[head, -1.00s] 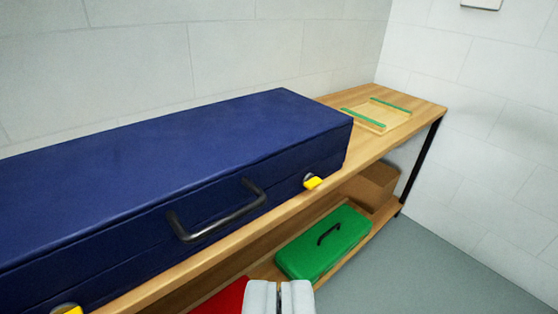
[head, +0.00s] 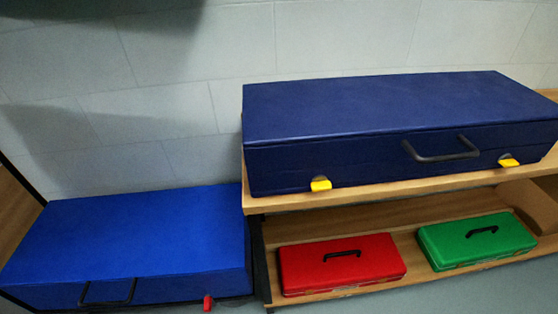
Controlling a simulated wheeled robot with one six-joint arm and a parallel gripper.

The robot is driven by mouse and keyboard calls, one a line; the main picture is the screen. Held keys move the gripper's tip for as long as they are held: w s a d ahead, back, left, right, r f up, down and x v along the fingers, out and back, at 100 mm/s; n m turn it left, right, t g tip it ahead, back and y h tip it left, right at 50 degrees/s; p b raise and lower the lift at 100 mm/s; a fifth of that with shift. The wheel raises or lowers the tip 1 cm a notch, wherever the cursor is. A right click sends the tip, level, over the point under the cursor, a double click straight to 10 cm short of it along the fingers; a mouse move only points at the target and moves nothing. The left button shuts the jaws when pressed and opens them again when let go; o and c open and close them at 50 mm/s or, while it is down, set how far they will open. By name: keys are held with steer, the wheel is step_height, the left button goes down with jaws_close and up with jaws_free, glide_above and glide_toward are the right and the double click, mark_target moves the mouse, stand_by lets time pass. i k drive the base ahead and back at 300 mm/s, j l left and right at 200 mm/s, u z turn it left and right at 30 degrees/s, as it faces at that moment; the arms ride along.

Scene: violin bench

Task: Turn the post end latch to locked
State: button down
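A long navy case (head: 390,110) lies shut on the wooden bench. Its front face carries two yellow latches. One latch (head: 320,184) is near the case's left end and the other latch (head: 508,161) is near its right end, past the black handle (head: 425,155). Both yellow tabs stick out at the lower front edge. Their exact turn is too small to tell. I cannot tell from the picture which end is the post end. My gripper is not in view now.
A brighter blue case (head: 130,235) lies lower at the left, with a red latch (head: 208,303) and a black handle. The bench shelf (head: 400,240) holds a red box (head: 310,272), a green box (head: 450,240) and part of a cardboard box (head: 535,207).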

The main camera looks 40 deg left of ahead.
mark_target(320, 183)
steer(key=k+j, duration=0.5)
steer(key=k+j+u, duration=0.1)
steer(key=k+j, duration=0.35)
steer(key=k, duration=0.3)
steer(key=i+l+z, duration=0.1)
steer(key=l, duration=0.25)
steer(key=i+l+z, duration=0.1)
steer(key=i+l, duration=0.2)
